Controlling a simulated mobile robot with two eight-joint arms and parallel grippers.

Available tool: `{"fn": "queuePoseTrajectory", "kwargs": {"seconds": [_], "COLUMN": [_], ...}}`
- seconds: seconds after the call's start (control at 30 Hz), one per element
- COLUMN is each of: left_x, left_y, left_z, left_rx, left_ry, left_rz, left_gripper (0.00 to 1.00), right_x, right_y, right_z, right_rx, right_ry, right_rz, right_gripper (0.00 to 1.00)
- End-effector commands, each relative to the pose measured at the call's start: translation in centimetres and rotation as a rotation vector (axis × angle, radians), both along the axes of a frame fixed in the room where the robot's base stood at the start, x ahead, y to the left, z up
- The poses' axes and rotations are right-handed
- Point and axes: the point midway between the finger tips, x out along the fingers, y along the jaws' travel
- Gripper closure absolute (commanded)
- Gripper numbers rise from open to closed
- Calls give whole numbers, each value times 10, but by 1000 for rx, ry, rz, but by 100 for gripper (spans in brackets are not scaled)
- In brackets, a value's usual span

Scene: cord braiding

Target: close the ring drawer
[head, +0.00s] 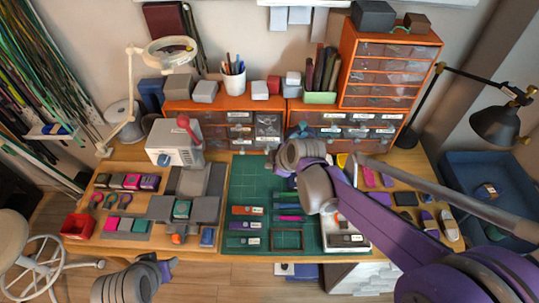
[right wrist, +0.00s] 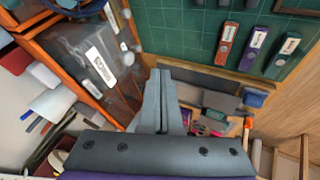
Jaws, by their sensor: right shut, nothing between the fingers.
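The low orange drawer unit (head: 181,104) stands along the back of the desk, with clear, labelled drawer fronts. One clear drawer (head: 267,127) is beside my right gripper; a clear drawer front with a white label (right wrist: 100,64) also fills the upper left of the right wrist view. I cannot read which label marks the ring drawer, nor tell how far this one stands out. My right gripper (right wrist: 160,76) is shut and empty, just in front of the drawer fronts. My left gripper (head: 167,268) is low at the left, off the desk's front edge; its fingers are unclear.
The green cutting mat (head: 244,181) lies in front of the drawers with several labelled spools. Grey blocks (head: 205,209) and a white box (head: 172,156) stand left of it. A taller orange cabinet (head: 346,45) rises at the back right. A blue bin (head: 463,170) is at the right.

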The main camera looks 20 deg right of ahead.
Motion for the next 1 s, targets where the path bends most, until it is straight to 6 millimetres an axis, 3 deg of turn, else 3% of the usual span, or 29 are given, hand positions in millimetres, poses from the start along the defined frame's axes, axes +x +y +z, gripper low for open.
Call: {"fn": "queuePoseTrajectory", "kwargs": {"seconds": [0.07, 0.33, 0.83, 1.0], "left_x": [-1, 2, 2, 2], "left_y": [0, 0, 0, 0], "left_z": [-3, 6, 6, 4], "left_rx": [0, 0, 0, 0], "left_ry": [2, -4, -5, -3], "left_rz": [0, 0, 0, 0], "left_gripper": [56, 56, 56, 56], "right_x": [9, 41, 48, 79], "right_y": [4, -8, -11, -20], "right_z": [-14, -12, -13, -14], "right_rx": [-1, 0, 0, -1], "right_ry": [0, -2, -1, 0], "right_rz": [2, 0, 0, -2], "right_gripper": [100, 100, 100, 100]}}
